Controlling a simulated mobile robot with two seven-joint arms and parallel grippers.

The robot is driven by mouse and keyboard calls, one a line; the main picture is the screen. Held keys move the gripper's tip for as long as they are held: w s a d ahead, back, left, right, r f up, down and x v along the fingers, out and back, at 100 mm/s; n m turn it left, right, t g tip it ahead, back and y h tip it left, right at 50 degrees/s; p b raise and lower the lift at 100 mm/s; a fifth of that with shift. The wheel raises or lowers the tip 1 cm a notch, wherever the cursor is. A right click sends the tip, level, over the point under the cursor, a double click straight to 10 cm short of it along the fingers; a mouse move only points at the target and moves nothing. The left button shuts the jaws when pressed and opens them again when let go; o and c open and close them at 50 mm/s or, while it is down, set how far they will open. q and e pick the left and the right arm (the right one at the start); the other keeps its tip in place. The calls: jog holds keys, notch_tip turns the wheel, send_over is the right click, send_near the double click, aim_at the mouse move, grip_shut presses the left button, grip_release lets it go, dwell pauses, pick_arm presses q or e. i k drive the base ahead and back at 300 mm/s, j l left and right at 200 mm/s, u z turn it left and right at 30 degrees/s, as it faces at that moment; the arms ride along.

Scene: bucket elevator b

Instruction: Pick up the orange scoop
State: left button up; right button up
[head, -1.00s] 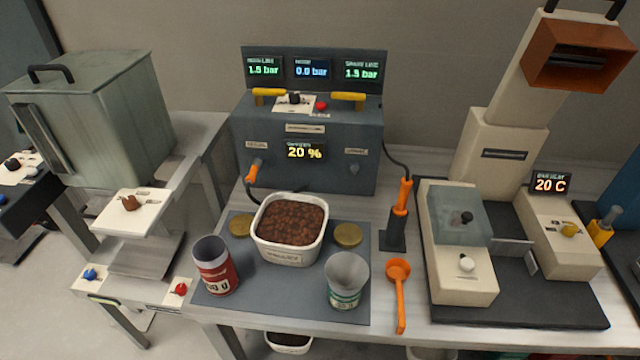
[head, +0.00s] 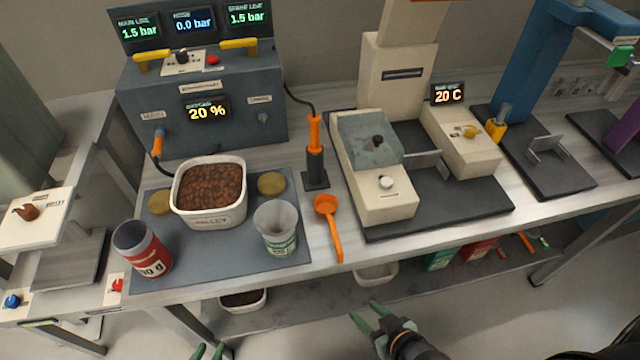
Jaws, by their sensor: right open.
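The orange scoop (head: 329,216) lies on the grey bench, with its round bowl toward the back and its handle toward the front edge. It is right of the grey mat and left of the black-based machine. My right gripper (head: 368,315), with green fingers, is open and empty. It is in front of the bench, below and right of the scoop in the picture, and does not touch it. My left gripper (head: 208,352) shows only its green fingertips at the bottom edge; the rest is cut off.
A bowl of brown granules (head: 212,212), a red-labelled can (head: 141,250) and a green-labelled cup (head: 276,229) stand on the mat (head: 205,268). An orange-handled tool (head: 315,150) stands behind the scoop. A cream machine (head: 385,195) is right of it. A lower shelf (head: 320,310) holds tubs.

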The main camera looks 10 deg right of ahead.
aim_at(325, 205)
jog(key=u, duration=0.4)
jog(key=l+u, duration=0.5)
jog(key=k+l+u, duration=0.2)
jog(key=u, duration=0.25)
jog(key=k+l+u, duration=0.15)
jog(key=l, duration=0.25)
jog(key=k+l+u, duration=0.15)
jog(key=k+l, duration=0.2)
jog(key=i+l, duration=0.2)
jog(key=l, duration=0.25)
